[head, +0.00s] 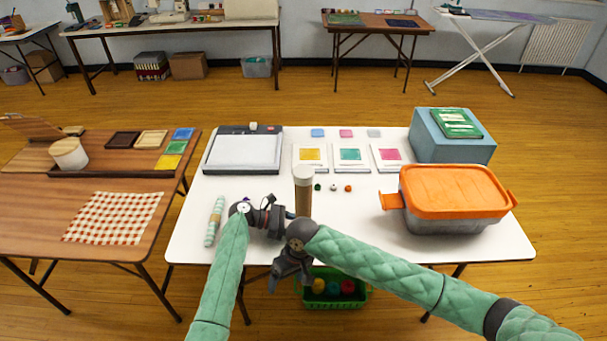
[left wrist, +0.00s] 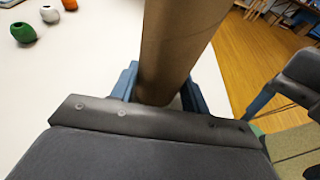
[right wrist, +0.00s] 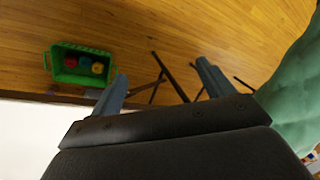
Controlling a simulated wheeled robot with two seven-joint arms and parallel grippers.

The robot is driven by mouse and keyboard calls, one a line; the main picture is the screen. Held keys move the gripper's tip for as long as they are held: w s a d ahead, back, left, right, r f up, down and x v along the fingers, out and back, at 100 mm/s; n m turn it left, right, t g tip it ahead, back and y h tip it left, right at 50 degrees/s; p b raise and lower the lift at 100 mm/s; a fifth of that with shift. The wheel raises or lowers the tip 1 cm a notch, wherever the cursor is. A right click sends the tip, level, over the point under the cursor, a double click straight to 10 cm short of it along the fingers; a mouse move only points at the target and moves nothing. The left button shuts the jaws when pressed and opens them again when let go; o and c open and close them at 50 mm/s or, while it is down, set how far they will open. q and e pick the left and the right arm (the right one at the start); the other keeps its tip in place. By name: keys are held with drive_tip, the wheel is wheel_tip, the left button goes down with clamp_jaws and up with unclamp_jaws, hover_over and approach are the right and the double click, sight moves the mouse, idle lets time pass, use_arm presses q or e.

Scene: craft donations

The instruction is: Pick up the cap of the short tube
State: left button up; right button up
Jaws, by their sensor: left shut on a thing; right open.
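A brown cardboard tube (head: 303,200) stands upright near the front middle of the white table, with a white cap (head: 303,171) on its top end. My left gripper (head: 284,217) is shut on the lower part of this tube; the left wrist view shows the tube (left wrist: 180,50) between its fingers, with the cap out of that frame. My right gripper (head: 283,285) is open and empty, low at the table's front edge. In the right wrist view its fingers (right wrist: 160,85) are apart with only floor and table legs between and beyond them.
Small green, white and orange beads (head: 333,188) lie just right of the tube. An orange-lidded container (head: 452,190) stands at the right. A rolled pale green item (head: 215,221) lies at the left. A green basket (head: 333,300) with balls sits below the table front.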

drive_tip(key=a+r+n+g, duration=0.2)
drive_tip(key=a+r+n, duration=0.15)
drive_tip(key=r, duration=0.95)
wheel_tip(320, 180, up, 25)
drive_tip(key=n+t+h, duration=0.3)
drive_tip(key=n+t, duration=0.1)
drive_tip(key=n, duration=0.5)
hover_over(303, 171)
drive_tip(key=f, duration=0.6)
drive_tip(key=shift+a+f, duration=0.25)
drive_tip(key=shift+d+f, duration=0.15)
drive_tip(key=shift+f, duration=1.2)
drive_tip(key=shift+d+f, duration=0.15)
drive_tip(key=shift+f, duration=1.15)
drive_tip(key=c, duration=1)
